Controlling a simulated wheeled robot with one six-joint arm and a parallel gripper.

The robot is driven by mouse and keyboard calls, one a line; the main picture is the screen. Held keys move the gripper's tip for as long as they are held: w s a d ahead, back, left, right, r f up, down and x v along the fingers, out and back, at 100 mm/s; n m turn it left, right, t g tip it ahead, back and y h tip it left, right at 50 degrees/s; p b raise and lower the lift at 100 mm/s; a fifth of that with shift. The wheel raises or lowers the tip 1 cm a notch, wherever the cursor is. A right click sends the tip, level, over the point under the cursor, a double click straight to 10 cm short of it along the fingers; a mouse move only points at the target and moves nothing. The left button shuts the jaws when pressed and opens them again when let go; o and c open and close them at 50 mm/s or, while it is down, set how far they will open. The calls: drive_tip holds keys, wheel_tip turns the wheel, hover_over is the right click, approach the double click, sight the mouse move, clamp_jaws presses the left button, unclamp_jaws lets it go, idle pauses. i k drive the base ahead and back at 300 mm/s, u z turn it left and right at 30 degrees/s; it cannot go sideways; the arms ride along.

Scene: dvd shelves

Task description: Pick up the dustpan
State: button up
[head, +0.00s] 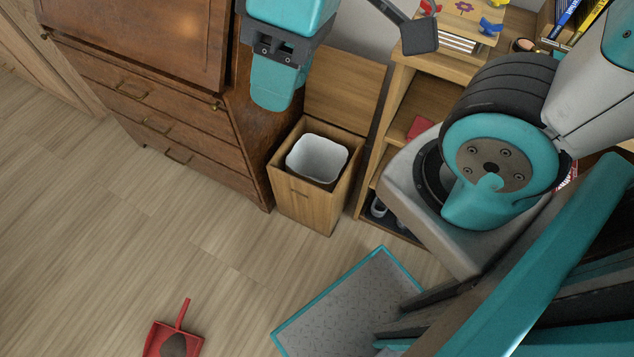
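The red dustpan (156,341) lies on the wooden floor at the bottom edge of the head view, left of the middle. Its pan is partly cut off by the picture's edge. Its thin red handle (183,313) points up and slightly right. A dark brown lump (173,346) sits in the pan.
A brown wooden bureau (170,115) with drawers stands upper left. A wooden bin (308,205) with a white liner stands beside it, then a wooden shelf (405,85) with books. My base and arm fill the right side. The floor around the dustpan is clear.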

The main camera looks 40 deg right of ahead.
sight(164, 339)
drive_tip(key=u, duration=1.65)
